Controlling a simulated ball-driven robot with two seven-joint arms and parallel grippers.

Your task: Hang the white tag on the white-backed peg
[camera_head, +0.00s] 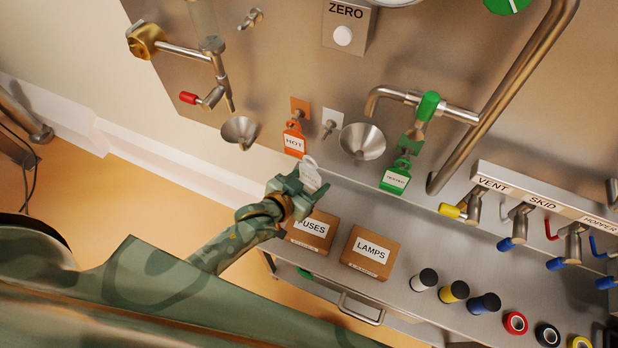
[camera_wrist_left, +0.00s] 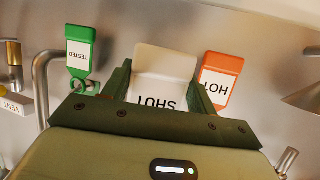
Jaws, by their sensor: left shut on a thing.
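The white tag (camera_head: 310,172) is held in my left gripper (camera_head: 298,186), in front of the panel and below the pegs. In the left wrist view the white tag (camera_wrist_left: 166,62) stands between the two green fingers of my left gripper (camera_wrist_left: 164,88), its black lettering upside down and partly covered. The white-backed peg (camera_head: 329,127) is bare, up and to the right of the held tag and apart from it. I cannot make out this peg in the left wrist view. My right gripper is in neither view.
An orange HOT tag (camera_head: 294,140) hangs on the orange-backed peg just left of the white-backed one. A steel funnel (camera_head: 362,141) sits close on its right. A green tag (camera_head: 396,177) hangs farther right. FUSES (camera_head: 313,232) and LAMPS (camera_head: 367,252) boxes stand on the shelf below.

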